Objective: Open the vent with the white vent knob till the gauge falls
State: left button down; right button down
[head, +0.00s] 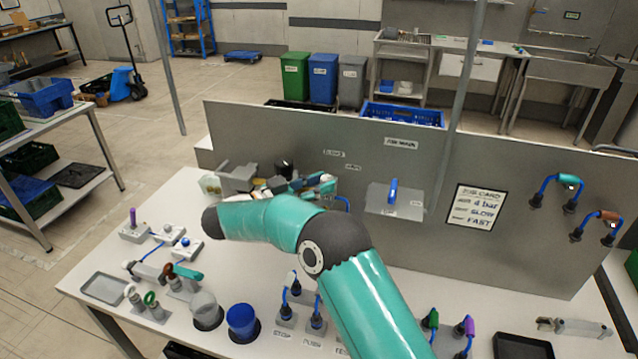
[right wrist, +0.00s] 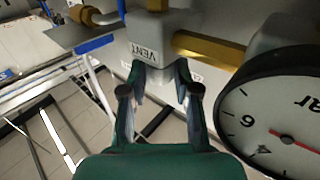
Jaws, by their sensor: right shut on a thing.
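A pale block with a VENT label (right wrist: 168,24), upside down in the right wrist view, sits on brass fittings. My right gripper (right wrist: 160,74) is shut at this block. The white vent knob is between or behind its fingers, and I cannot make out its shape or turn. The round gauge (right wrist: 246,101) has a black rim, white face and red needle. It is cut off at the right edge, so I cannot read it surely. In the head view, my teal right arm hides much of this spot. My left gripper is not in view.
The bench (head: 105,258) holds small valves and knobs at the left, a blue cup (head: 242,322) and a clear cup (head: 205,309). A grey panel (head: 300,133) stands behind, with a job card (head: 475,206). A blue-handled plate (head: 410,200) sticks out right of my wrist.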

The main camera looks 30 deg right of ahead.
jog(key=shift+r, duration=0.1)
jog(key=c, duration=0.8)
grip_release()
jog(key=shift+c, duration=0.2)
notch_tip(320, 180, up, 10)
jog(key=shift+w, duration=0.1)
